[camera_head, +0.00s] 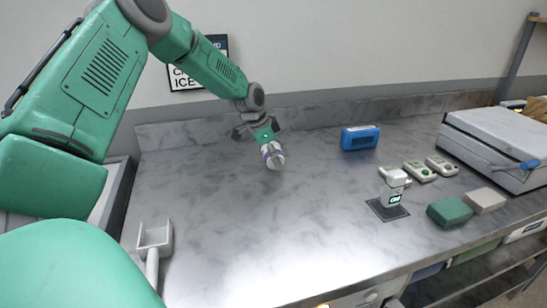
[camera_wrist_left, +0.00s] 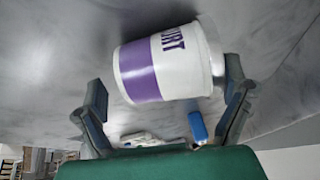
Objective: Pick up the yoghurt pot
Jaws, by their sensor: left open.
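The yoghurt pot (camera_head: 274,158) is white with a purple band and shows at the back middle of the grey marble counter. In the left wrist view the pot (camera_wrist_left: 160,62) shows purple lettering ending in "URT" and lies across the picture between my two fingers. My left gripper (camera_head: 264,138) is open at the pot, with one finger on each side. The right finger looks close to the pot's rim end; I cannot tell whether it touches. The gripper partly hides the pot in the head view. My right gripper is not in view.
A blue box (camera_head: 360,138) stands at the back right. A white device on a dark pad (camera_head: 388,209), several small grey-green devices (camera_head: 419,171), a green block (camera_head: 449,211) and a large grey case (camera_head: 500,140) fill the right. A white scoop (camera_head: 155,238) lies front left. The counter's middle is clear.

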